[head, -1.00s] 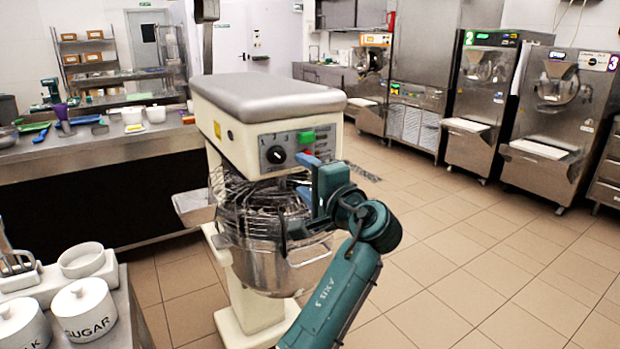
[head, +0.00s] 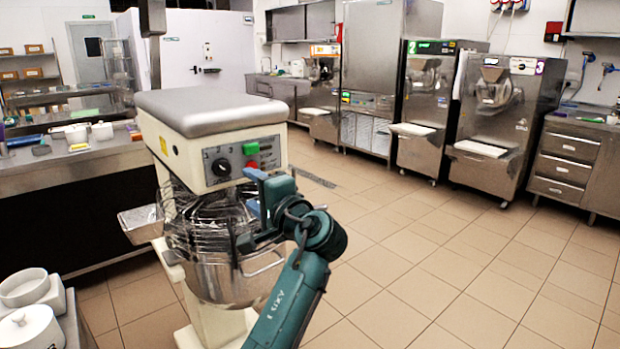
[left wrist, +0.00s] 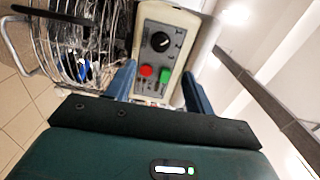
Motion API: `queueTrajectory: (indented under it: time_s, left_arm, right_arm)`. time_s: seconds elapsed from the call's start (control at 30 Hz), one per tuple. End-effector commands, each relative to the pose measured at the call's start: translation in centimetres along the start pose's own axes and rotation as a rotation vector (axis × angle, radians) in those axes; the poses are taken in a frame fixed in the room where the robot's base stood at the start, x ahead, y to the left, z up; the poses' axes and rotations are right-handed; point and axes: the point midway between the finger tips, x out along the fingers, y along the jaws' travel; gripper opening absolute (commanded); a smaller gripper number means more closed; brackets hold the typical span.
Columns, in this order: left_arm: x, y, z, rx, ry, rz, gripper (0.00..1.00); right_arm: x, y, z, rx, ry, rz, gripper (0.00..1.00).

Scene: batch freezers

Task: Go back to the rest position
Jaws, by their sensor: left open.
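The mixer (head: 200,120) is cream with a grey top, a dial and red and green buttons. Its steel bowl (head: 225,275) sits below, with a wire guard (head: 190,215) around the top. My left gripper (head: 252,191) is open, with blue fingers, in front of the mixer head and guard. In the left wrist view, the dial (left wrist: 160,41), red button (left wrist: 146,71) and green button (left wrist: 165,76) show between the spread fingers, with nothing held. The guard is at the left there. My right gripper is not in view.
A steel counter (head: 90,165) stands behind the mixer at left. White jars stand on a table at the lower left. Batch freezers (head: 425,115) and a drawer unit (head: 570,165) line the back right. The tiled floor (head: 440,260) at right is clear.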

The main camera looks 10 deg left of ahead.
Motion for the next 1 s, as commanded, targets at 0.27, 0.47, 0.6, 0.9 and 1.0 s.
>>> queueTrajectory:
  time_s: [0.27,0.47,0.6,0.9,1.0]
  left_arm:
    - [-0.9,11.5,0.5,-0.066,0.218,0.204,0.53]
    - [-6.9,23.8,4.1,-0.279,0.439,0.531,0.53]
    - [-13.0,29.2,8.5,-0.485,0.512,0.782,0.53]
    - [-23.6,31.9,17.0,-0.918,0.466,1.186,0.53]
    - [-24.9,31.7,18.2,-0.989,0.441,1.238,0.53]
  right_arm:
    - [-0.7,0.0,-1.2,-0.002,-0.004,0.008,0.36]
    - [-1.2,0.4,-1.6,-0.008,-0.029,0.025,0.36]
    - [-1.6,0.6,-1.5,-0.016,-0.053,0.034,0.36]
    - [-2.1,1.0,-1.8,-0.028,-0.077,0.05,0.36]
    - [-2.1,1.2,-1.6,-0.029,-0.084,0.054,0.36]
